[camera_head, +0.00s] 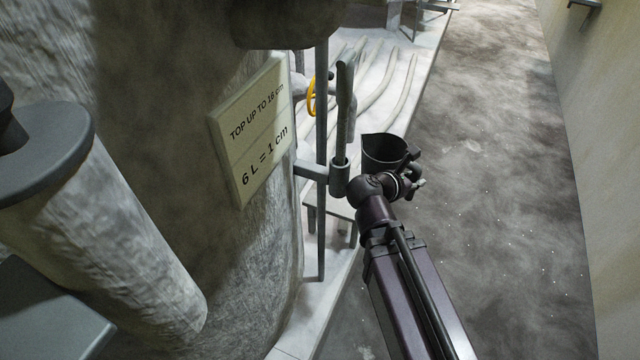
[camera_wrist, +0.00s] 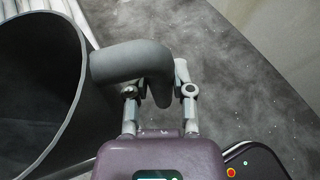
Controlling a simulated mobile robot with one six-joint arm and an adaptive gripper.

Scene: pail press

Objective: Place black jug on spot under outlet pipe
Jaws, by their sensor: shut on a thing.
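The black jug (camera_head: 380,150) is held upright at the end of my arm, just right of a vertical grey pipe. In the wrist view the jug (camera_wrist: 75,110) fills the left side, with its open mouth showing a dark inside. My gripper (camera_head: 414,178) is shut on the jug's handle; in the wrist view its fingers (camera_wrist: 160,92) are at the curved dark handle (camera_wrist: 130,62). A pipe with a yellow valve ring (camera_head: 312,95) comes off the stone vessel left of the jug. A small light stand (camera_head: 336,208) is lower left of the jug. I cannot tell which surface is the spot.
A sign (camera_head: 252,132) on the vessel reads "TOP UP TO 16 cm" and "6 L = 1 cm". A thin upright post (camera_head: 322,240) and a pipe fitting (camera_head: 339,178) stand close left of the jug. Open grey floor (camera_head: 490,200) lies to the right, up to a pale wall.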

